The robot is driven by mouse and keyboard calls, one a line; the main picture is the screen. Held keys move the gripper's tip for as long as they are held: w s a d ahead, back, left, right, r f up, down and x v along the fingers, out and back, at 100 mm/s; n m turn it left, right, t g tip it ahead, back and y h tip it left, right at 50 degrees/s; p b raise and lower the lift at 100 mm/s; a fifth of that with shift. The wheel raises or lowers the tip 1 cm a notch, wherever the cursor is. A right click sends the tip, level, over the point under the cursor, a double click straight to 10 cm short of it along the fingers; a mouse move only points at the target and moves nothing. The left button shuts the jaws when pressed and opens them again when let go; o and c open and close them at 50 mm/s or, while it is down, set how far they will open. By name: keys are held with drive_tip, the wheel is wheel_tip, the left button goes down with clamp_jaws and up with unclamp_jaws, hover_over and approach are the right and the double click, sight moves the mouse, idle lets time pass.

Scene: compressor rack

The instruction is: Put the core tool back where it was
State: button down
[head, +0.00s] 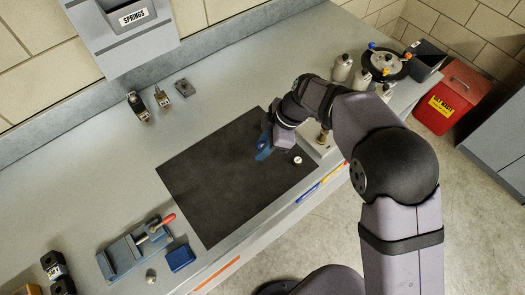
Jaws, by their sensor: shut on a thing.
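My gripper (264,152) is low over the black mat (205,180), near the mat's right part. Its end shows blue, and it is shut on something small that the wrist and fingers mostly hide. I cannot make out the held thing's shape or whether it touches the mat. No other thing in view can be clearly told as the core tool. A pale grey block (318,150) with a brass-coloured cylinder (323,137) stands just right of the mat, partly behind my arm.
A small white round piece (297,160) lies near the mat's right edge. A blue vise (125,255) and blue block (180,258) stand front left. Small fittings (160,97) stand behind the mat. Grey canisters (342,68) and a black round tray (401,68) are back right. The mat's left is clear.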

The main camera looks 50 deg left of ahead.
drive_tip(key=shift+f+p, duration=0.45)
drive_tip(key=shift+f, duration=1.15)
drive_tip(key=shift+f, duration=0.15)
drive_tip(key=c, duration=1.5)
unclamp_jaws()
drive_tip(key=shift+c, duration=0.2)
drive_tip(key=shift+r, duration=0.25)
drive_tip(key=shift+w+r, duration=0.15)
drive_tip(key=shift+r, duration=0.05)
drive_tip(key=b+v, duration=0.3)
drive_tip(key=v, duration=0.8)
drive_tip(key=shift+r, duration=0.25)
drive_tip(key=shift+d, duration=0.2)
